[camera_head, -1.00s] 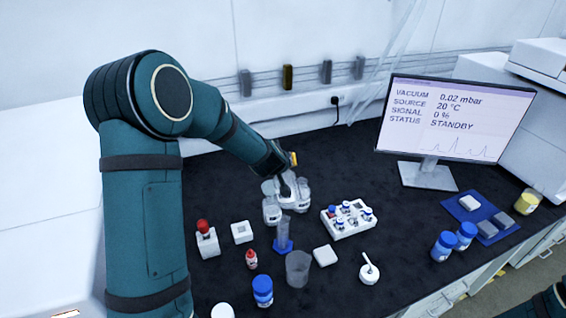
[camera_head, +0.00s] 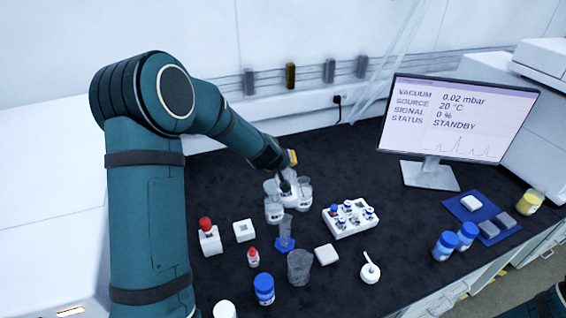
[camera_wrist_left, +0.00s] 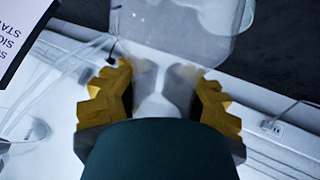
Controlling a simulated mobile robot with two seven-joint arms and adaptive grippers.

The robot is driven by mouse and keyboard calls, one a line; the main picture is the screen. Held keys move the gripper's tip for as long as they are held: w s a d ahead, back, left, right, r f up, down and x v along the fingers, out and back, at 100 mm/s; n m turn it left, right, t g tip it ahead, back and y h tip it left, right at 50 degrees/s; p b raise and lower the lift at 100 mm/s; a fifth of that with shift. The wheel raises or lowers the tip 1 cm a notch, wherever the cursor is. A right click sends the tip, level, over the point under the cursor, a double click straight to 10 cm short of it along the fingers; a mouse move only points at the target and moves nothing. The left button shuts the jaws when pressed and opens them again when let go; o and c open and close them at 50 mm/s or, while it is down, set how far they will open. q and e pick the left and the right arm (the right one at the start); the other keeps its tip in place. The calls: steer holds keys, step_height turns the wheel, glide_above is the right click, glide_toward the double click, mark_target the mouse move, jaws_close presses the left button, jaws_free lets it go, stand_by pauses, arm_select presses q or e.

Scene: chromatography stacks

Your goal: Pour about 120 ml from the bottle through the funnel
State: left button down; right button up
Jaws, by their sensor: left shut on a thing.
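My left gripper (camera_head: 290,164) reaches over the middle of the bench. In the left wrist view its yellow fingers (camera_wrist_left: 160,98) are shut on the neck of a clear, whitish bottle (camera_wrist_left: 180,22), whose wide body fills the top. In the head view the bottle is small and overlaps a cluster of clear vessels with white labels (camera_head: 274,212), so its tilt and level are unclear. A measuring cylinder with a blue foot (camera_head: 285,243) stands just in front of the cluster. I cannot make out the funnel for certain. My right gripper is out of view.
A clear beaker (camera_head: 299,267), a blue jar (camera_head: 263,289) and a red-capped dropper bottle (camera_head: 253,257) stand in front. A white vial rack (camera_head: 352,228) is at right, with a monitor (camera_head: 455,115) behind it. The dark bench between rack and monitor is clear.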

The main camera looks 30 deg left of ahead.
arm_select(q)
steer(key=shift+f+h, duration=0.25)
steer(key=shift+h, duration=0.15)
steer(key=shift+f+n+g+h, duration=0.35)
steer(key=shift+n+g+h, duration=0.05)
stand_by(0.4)
steer(key=shift+f+g+h, duration=0.3)
steer(key=shift+f+h, duration=0.05)
steer(key=shift+h, duration=0.15)
